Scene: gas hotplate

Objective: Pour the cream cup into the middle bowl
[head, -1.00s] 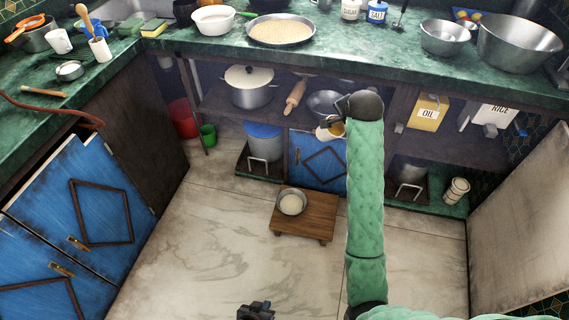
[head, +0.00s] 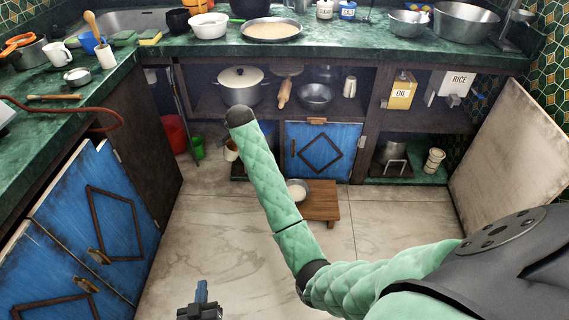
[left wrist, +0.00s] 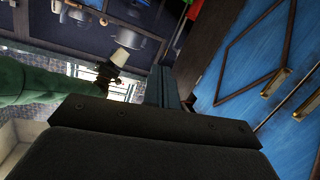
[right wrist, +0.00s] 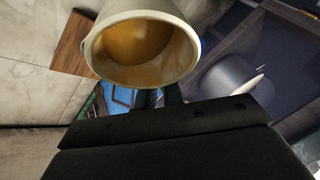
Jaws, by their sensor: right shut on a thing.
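The cream cup (right wrist: 145,45) is held by my right gripper (right wrist: 160,98). In the right wrist view it is tilted, its open mouth towards the camera, with yellowish contents inside. In the head view only a piece of the cup (head: 231,152) shows beside my right arm's end, which hides the gripper. The left wrist view shows the cup (left wrist: 131,39) too. A bowl with pale contents (head: 297,189) stands on a low wooden stool (head: 322,206), partly covered by my right arm; the cup is left of it in the picture. My left gripper (head: 201,292) is empty, fingers together, low over the floor.
A metal bowl (head: 315,95) and a lidded pot (head: 240,88) stand on the shelf. The counter holds a white bowl (head: 208,26) and a pan (head: 272,30). Blue cabinet doors (head: 105,210) line the left. A pale panel (head: 515,150) leans at right. Floor around the stool is mostly clear.

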